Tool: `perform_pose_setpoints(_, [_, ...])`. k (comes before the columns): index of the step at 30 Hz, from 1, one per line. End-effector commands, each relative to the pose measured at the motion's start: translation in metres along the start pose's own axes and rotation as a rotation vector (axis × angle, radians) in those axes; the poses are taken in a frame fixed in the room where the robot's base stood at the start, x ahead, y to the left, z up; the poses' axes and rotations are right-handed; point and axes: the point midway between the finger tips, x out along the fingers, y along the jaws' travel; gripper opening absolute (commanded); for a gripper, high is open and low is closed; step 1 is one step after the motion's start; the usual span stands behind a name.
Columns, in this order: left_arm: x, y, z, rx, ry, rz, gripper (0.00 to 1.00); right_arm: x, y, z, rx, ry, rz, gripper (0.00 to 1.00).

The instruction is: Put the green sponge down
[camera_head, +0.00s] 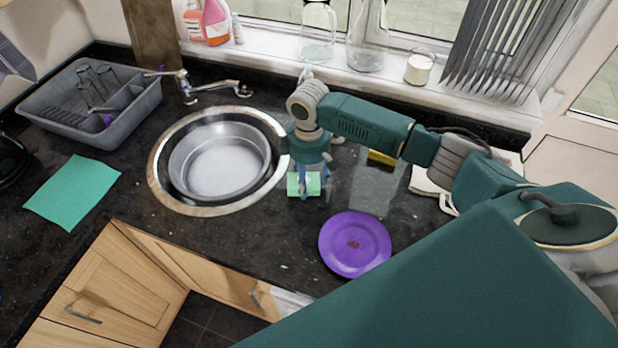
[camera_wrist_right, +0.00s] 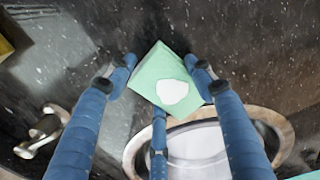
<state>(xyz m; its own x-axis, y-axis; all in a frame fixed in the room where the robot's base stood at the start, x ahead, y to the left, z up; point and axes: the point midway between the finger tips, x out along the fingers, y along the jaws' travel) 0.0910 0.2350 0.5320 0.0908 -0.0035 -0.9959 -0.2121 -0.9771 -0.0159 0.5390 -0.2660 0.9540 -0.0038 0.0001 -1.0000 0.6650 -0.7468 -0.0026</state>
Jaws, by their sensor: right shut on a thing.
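The green sponge (camera_head: 304,184) is at the right side of the sink, above or on the dark counter; I cannot tell whether it touches the counter. My right gripper (camera_head: 311,180) is over it, pointing down. In the right wrist view the pale green sponge (camera_wrist_right: 160,75), with a white patch on its face, sits between the blue fingers of the right gripper (camera_wrist_right: 167,77), which are shut on it. The fingers and wrist hide part of the sponge in the head view. My left gripper is not in view.
The round sink (camera_head: 160,188) holds a metal pan (camera_head: 222,160). A purple plate (camera_head: 355,244) lies to the lower right of the sponge. A yellow item (camera_head: 382,158) lies behind my arm. A tap (camera_head: 210,86), dish rack (camera_head: 60,118) and green cloth (camera_head: 72,190) are further left.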

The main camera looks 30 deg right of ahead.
Motion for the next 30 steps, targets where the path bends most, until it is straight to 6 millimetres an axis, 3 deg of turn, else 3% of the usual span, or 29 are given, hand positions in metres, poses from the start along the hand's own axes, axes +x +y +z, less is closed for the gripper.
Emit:
perform_pose_setpoints(12, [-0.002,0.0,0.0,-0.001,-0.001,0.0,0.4,0.009,0.0,0.0,-0.001,0.0,0.0,0.24])
perform_pose_setpoints(13, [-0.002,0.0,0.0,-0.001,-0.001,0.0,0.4,0.009,0.0,0.0,-0.001,0.0,0.001,0.59])
perform_pose_setpoints(17, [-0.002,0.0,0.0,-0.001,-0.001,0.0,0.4,0.009,0.0,0.0,-0.001,0.0,0.001,0.81])
perform_pose_setpoints(26, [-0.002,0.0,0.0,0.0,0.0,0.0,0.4,0.007,0.0,0.0,-0.001,0.001,0.001,0.81])
perform_pose_setpoints(30, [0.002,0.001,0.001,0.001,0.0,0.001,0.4,-0.004,0.001,-0.001,0.0,0.003,0.002,0.81])
